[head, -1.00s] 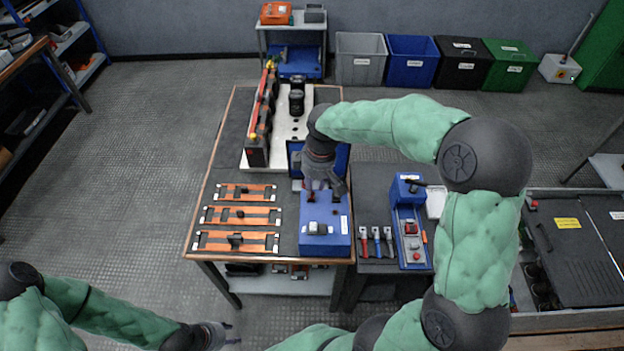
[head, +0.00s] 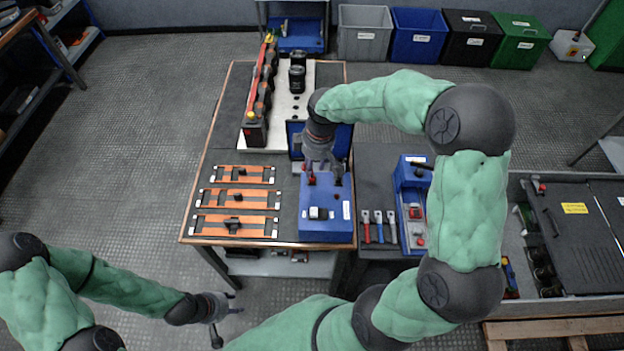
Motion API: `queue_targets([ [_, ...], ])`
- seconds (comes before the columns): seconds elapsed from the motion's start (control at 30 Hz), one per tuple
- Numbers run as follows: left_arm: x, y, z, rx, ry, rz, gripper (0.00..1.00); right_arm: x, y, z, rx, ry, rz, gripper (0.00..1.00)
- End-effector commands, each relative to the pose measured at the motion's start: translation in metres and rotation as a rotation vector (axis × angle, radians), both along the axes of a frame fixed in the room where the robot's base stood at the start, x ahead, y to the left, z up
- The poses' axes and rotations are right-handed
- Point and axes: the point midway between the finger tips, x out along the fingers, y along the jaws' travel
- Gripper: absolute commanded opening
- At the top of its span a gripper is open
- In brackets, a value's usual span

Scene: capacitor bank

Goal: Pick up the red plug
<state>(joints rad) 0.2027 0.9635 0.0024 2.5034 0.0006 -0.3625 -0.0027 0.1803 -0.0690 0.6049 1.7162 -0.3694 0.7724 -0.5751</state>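A small red piece, which looks like the red plug (head: 311,179), is at the back left of the top of the blue box (head: 326,232). A dark piece (head: 336,181) sits to its right. My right gripper (head: 322,170) points down over the back of this box, its fingers apart. One finger is close to the red piece; I cannot tell whether they touch. Nothing shows held between the fingers. My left gripper (head: 226,322) is at the bottom left, away from the table, with its fingers spread and empty.
Orange-and-black frames (head: 235,200) lie left of the blue box. A black bank with red and yellow strips (head: 258,100) stands at the back of the table (head: 216,145). A blue screen stands behind my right gripper. Several hand tools (head: 378,228) and a blue station (head: 408,190) are to the right.

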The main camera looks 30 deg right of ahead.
Motion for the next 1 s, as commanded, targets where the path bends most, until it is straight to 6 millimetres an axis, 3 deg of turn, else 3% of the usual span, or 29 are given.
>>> queue_targets([
  [0.23, 0.000, 0.000, -0.020, 0.000, 0.000, 0.000, 0.40, 0.003, -0.001, -0.038, 0.000, 0.003, 0.000, 0.36],
  [0.5, 0.000, 0.000, -0.020, 0.000, 0.000, 0.000, 0.40, 0.004, 0.000, -0.041, 0.000, 0.000, -0.001, 0.36],
  [0.53, 0.000, 0.000, -0.020, 0.000, 0.000, 0.000, 0.40, 0.004, 0.000, -0.041, 0.000, 0.001, -0.001, 0.33],
  [0.67, 0.000, 0.000, -0.020, 0.000, 0.000, 0.000, 0.40, 0.004, 0.000, -0.041, 0.000, 0.001, 0.000, 0.00],
  [1.0, 0.000, 0.000, -0.020, 0.000, 0.000, 0.000, 0.40, 0.004, 0.000, -0.041, 0.000, 0.001, 0.000, 0.00],
])
